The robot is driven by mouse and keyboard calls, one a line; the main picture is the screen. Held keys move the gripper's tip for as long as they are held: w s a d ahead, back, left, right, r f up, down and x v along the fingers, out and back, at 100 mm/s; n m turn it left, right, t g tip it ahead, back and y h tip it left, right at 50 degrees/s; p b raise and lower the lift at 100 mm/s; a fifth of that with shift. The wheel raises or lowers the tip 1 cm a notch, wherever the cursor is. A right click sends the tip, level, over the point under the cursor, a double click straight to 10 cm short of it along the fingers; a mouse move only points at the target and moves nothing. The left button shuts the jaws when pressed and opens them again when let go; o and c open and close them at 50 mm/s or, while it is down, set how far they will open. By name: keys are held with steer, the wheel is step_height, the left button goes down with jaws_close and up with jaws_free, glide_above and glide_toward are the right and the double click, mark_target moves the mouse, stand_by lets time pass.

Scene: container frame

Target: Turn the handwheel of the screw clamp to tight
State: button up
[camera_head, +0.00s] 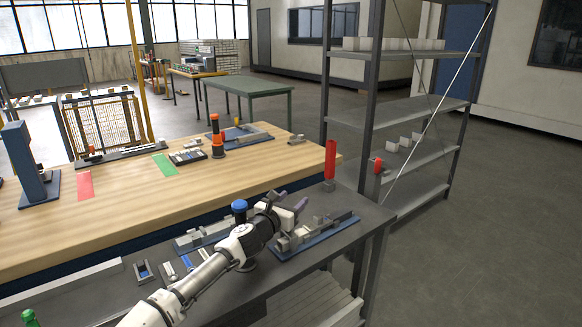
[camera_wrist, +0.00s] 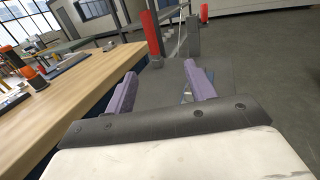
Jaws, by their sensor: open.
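My gripper (camera_head: 289,201) is open, its two purple fingers apart above the dark grey bench. In the wrist view, nothing is held between the fingertips (camera_wrist: 160,69). A grey device on a blue base plate (camera_head: 318,236) lies just below and right of my gripper; it may be the screw clamp. My gripper and wrist cover part of its left end. I cannot make out a handwheel for certain. In the wrist view the fingers hide most of the area below, and only a small bit of light metal shows between them.
A red cylinder (camera_head: 330,160) stands upright on the bench behind my gripper; it also shows in the wrist view (camera_wrist: 152,32). A blue-topped post (camera_head: 239,206) stands close left of my wrist. A wooden workbench (camera_head: 120,212) lies behind, a metal shelf (camera_head: 420,108) to the right.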

step_height(320, 180, up, 13)
steer(key=b, duration=0.2)
steer(key=shift+r, duration=0.2)
steer(key=shift+d, duration=0.1)
